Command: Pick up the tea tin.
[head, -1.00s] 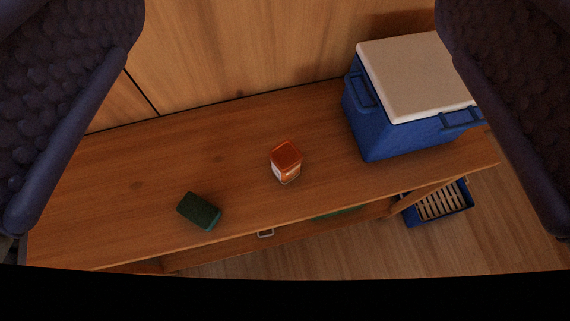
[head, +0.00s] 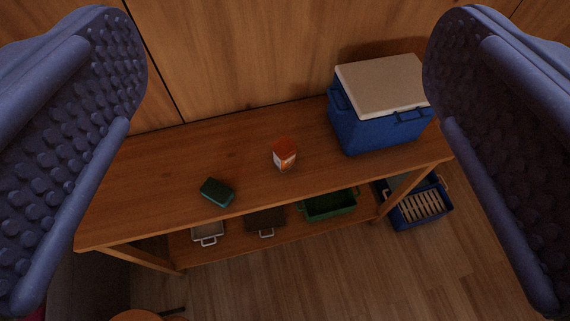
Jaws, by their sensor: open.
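A small tin with an orange lid and a pale label (head: 284,155), which looks like the tea tin, stands upright on the wooden bench (head: 170,165), near the middle of its top. My gripper (head: 285,150) is open, with one padded finger at each side of the picture. Nothing is between the fingers at close range. The tin shows in the gap between them, well beyond the fingertips and apart from them.
A blue cooler with a white lid (head: 380,125) stands right of the tin. A dark green sponge-like block (head: 217,192) lies to its left. Below are a green tray (head: 328,206), pans on the shelf and a blue crate (head: 420,205) on the floor. A timber wall is behind.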

